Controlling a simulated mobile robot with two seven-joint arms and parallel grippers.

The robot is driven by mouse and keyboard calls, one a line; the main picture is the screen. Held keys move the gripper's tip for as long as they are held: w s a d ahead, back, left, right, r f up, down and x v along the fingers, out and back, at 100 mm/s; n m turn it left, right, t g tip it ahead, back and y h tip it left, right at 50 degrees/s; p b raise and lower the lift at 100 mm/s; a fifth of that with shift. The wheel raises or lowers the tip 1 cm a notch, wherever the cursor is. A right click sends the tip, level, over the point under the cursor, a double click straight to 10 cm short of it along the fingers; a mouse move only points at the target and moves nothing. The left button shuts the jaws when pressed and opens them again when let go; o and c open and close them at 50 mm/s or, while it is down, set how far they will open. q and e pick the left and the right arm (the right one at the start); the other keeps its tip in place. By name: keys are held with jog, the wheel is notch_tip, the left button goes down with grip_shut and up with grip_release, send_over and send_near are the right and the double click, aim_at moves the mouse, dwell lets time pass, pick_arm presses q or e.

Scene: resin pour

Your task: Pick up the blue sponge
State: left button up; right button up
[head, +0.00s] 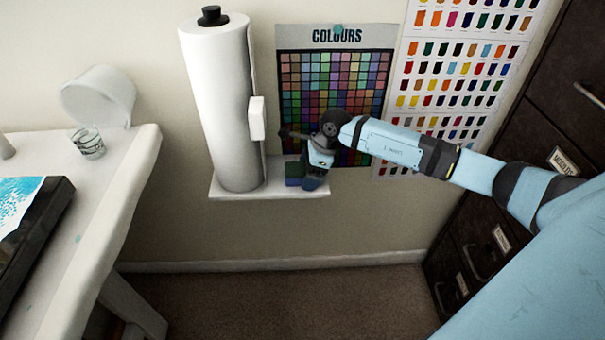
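The blue sponge (293,182) appears as a small dark blue block with a greenish top. It sits on the small white wall shelf (236,191), right of the paper roll. My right gripper (313,177) points down at the shelf, right beside the block and partly over its right side. Its fingers are small and dark here, so I cannot tell whether they touch or hold the sponge. My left gripper is out of view.
A tall white paper roll (217,105) stands on the shelf's left part. A colour chart (300,70) hangs behind my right wrist. Dark drawers (540,130) stand at right.

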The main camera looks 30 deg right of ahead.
jog(key=c, duration=0.9)
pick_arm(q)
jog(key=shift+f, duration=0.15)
pick_arm(e)
jog(key=shift+c, duration=0.2)
pick_arm(q)
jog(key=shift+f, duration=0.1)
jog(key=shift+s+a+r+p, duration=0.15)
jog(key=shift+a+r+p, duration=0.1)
jog(key=shift+p, duration=1)
pick_arm(e)
notch_tip(320, 180, up, 20)
